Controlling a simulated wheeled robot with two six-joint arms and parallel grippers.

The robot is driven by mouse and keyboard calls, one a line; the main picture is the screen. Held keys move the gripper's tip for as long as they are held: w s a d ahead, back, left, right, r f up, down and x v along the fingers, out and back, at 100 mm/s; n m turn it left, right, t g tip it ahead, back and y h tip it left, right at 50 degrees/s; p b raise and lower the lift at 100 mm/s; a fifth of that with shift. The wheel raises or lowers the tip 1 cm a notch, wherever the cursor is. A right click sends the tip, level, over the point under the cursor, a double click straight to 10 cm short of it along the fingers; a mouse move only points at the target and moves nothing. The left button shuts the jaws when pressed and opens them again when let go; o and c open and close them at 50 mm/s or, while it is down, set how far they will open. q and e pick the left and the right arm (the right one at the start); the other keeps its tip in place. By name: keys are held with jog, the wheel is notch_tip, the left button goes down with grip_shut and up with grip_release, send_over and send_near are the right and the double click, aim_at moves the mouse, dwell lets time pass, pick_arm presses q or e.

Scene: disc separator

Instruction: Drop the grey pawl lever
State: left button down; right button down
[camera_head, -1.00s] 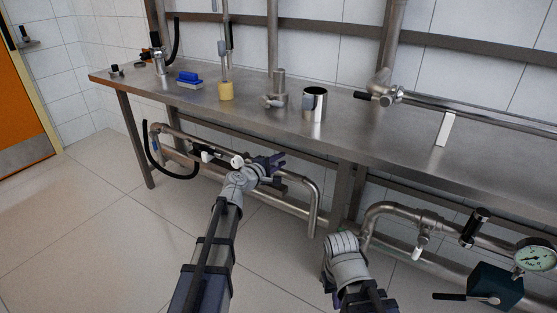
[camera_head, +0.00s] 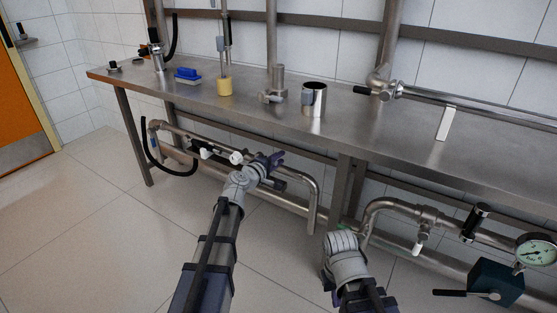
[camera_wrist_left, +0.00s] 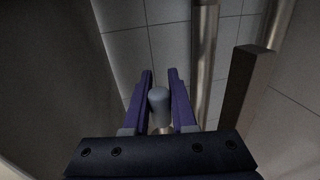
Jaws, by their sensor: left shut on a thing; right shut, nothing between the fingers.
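My left gripper (camera_head: 276,160) is below the front edge of the steel bench, just above a bent pipe. In the left wrist view its two purple fingers (camera_wrist_left: 160,82) are closed on a grey, round-ended piece (camera_wrist_left: 159,103), which I take to be the grey pawl lever. Only its rounded end shows clearly; the lever cannot be made out in the head view. My right arm reaches in from the bottom middle, but its gripper fingers are not visible.
The steel bench (camera_head: 390,138) carries a blue block (camera_head: 187,74), a yellow-based post (camera_head: 225,87) and a steel cup (camera_head: 314,99). Below it run pipes (camera_head: 315,200) and a pressure gauge (camera_head: 536,253). The tiled floor (camera_head: 100,235) at left is clear.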

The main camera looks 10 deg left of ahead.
pick_arm(q)
jog(key=c, duration=0.7)
grip_release()
jog(key=shift+c, duration=0.2)
jog(key=shift+s, duration=0.1)
jog(key=p+v, duration=0.1)
jog(key=v, duration=0.6)
jog(key=shift+s, duration=0.3)
